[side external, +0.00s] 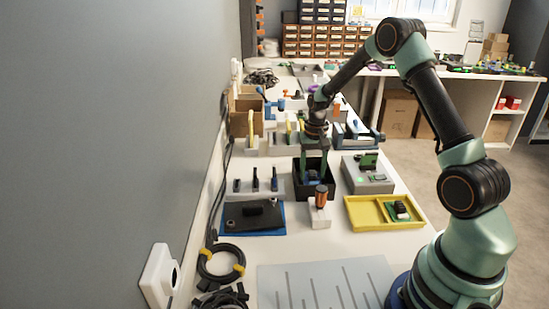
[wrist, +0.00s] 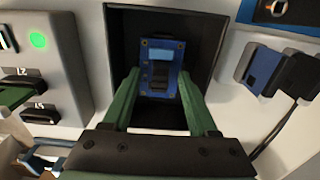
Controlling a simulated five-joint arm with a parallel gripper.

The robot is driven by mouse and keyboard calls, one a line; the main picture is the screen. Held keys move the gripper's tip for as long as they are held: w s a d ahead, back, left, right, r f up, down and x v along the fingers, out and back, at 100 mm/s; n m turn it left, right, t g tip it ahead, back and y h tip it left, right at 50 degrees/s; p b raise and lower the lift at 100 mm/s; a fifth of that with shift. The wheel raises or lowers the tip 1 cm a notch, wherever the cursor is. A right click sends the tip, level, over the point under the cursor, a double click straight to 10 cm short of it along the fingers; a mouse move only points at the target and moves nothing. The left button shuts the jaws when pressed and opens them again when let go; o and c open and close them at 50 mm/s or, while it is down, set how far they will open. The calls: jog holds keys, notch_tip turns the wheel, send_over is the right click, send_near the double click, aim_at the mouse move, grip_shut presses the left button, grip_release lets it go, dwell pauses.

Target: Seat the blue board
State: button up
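The blue board (wrist: 160,52) is inside a black open box (wrist: 205,25), with its face and dark parts showing in the wrist view. In the side external view the board (side external: 314,175) is a small blue patch low between my fingers. My gripper (wrist: 160,73) reaches down into the box, its two green fingers apart, one along each side edge of the board. I cannot tell whether they press on it. In the side external view my gripper (side external: 315,172) points straight down. A grey unit (side external: 370,184) with a green light and a green board standing on it is right of the box.
A yellow tray (side external: 357,221) with a small green board is at the front right. An orange-handled tool (side external: 321,196) stands in a white block before the box. A white rack (side external: 239,190) holding dark tools is left. Cables lie at the front left.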

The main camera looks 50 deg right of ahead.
jog(key=shift+r, duration=0.1)
notch_tip(320, 180, up, 12)
dwell(0.6)
jog(key=s+a+r+n+t, duration=0.3)
jog(key=s+a+r+n, duration=0.15)
jog(key=a+r, duration=0.5)
jog(key=s+a+n+t, duration=0.2)
jog(key=s+a+n, duration=0.2)
jog(key=s+a, duration=0.5)
jog(key=shift+s+r+t, duration=0.3)
jog(key=shift+s, duration=0.1)
